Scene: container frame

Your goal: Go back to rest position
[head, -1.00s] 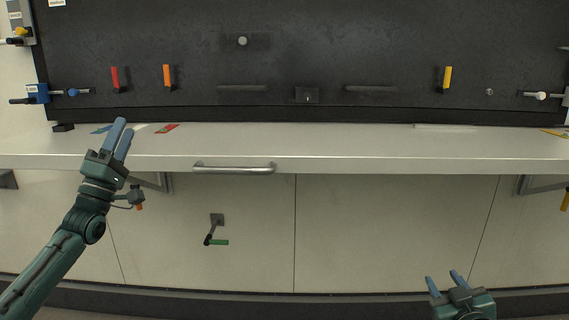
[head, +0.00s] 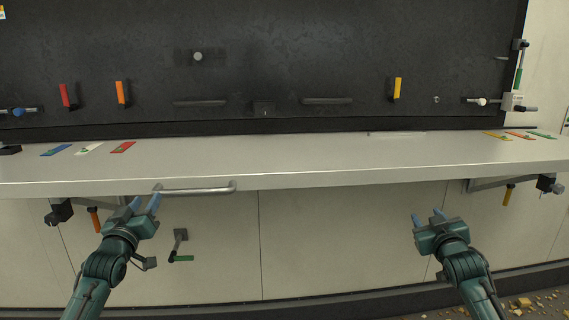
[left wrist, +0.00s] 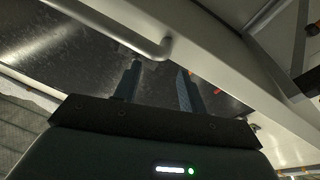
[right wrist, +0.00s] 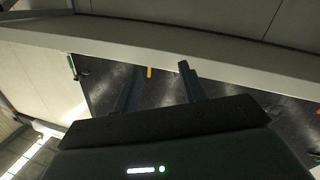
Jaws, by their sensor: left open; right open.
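My left gripper (head: 145,204) is open and empty in the head view. It is in front of the shelf's front edge, just below the left part of the metal bar handle (head: 195,189). In the left wrist view its two blue fingers (left wrist: 158,80) are apart with nothing between them, and the bar handle (left wrist: 150,44) shows beyond them. My right gripper (head: 428,217) is open and empty, below the shelf edge at the right. Its fingers (right wrist: 160,82) are also apart with nothing between them in the right wrist view.
A pale shelf (head: 300,158) runs across below a dark panel (head: 300,60) with coloured handles. Flat coloured cards lie at both shelf ends. A green-handled lever (head: 181,257) sits on the lower wall. Debris (head: 530,303) lies on the floor at lower right. The middle between my grippers is clear.

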